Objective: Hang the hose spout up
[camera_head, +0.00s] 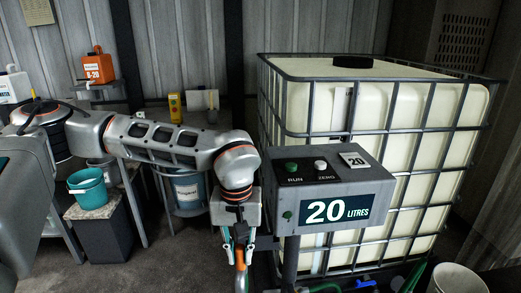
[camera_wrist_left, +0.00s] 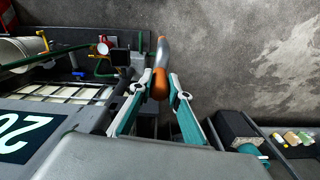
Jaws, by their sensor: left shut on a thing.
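The hose spout (camera_head: 240,262) has an orange part and a grey end. My left gripper (camera_head: 238,246) is shut on it, just left of the control box, and holds it pointing down in the head view. In the left wrist view the spout (camera_wrist_left: 160,70) shows between the two teal-edged fingers of my left gripper (camera_wrist_left: 155,84), with its grey end reaching past the fingertips. The hanging place for the spout cannot be made out. My right gripper is not in view.
A grey control box (camera_head: 338,195) reading "20 LITRES" stands right of the gripper, before a caged white tank (camera_head: 400,110). A white bucket (camera_head: 458,279) is at lower right. A teal bucket (camera_head: 88,190) sits on a stand at left. Bare floor (camera_wrist_left: 255,60) shows in the left wrist view.

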